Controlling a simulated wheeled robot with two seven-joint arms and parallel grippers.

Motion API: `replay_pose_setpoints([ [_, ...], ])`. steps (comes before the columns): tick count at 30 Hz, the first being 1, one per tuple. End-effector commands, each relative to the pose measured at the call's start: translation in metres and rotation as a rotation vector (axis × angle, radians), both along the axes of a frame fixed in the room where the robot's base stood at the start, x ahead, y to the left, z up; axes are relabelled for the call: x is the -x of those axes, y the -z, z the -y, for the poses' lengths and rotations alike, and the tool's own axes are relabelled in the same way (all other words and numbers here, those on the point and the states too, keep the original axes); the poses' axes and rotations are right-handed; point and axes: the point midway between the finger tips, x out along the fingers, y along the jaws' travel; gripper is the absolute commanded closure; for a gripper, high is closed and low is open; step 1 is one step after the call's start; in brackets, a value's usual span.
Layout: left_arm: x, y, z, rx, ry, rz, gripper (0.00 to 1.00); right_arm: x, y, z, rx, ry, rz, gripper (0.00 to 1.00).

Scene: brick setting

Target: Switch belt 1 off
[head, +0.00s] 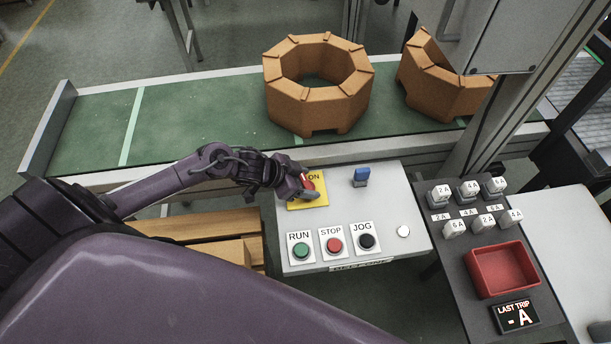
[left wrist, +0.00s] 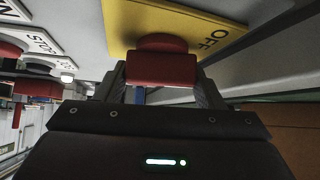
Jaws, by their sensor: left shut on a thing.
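A white control panel (head: 388,185) stands in front of the green conveyor belt (head: 190,120). At its upper left is a yellow plate (head: 320,200) with a red rotary switch (head: 308,181). The gripper partly hides the switch in the head view. My right gripper is out of view.
Below the switch are RUN (head: 301,250), STOP (head: 334,245) and JOG (head: 367,241) buttons. A blue switch (head: 361,177) sits to the right. Farther right, a dark panel holds several labelled blocks, a red tray (head: 502,270) and a LAST TRIP display (head: 515,316). Octagonal brown parts (head: 345,105) stand on the belt.

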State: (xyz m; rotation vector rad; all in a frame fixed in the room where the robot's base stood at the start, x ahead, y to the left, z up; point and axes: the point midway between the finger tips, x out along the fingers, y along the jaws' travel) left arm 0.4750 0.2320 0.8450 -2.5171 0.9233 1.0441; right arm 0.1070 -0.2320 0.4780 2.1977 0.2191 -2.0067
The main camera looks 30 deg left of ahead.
Motion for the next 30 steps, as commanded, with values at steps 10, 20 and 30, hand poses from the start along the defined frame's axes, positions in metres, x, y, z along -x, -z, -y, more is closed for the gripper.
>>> replay_pose_setpoints([
  [10,0.001,-0.004,0.001,0.005,-0.292,-0.004,0.60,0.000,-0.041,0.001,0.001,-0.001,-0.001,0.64],
  [20,0.000,-0.003,0.001,0.004,-0.496,0.001,0.60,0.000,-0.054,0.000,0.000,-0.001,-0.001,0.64],
  [30,-0.001,-0.002,0.000,0.001,-0.577,0.003,0.61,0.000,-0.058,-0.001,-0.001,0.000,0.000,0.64],
])
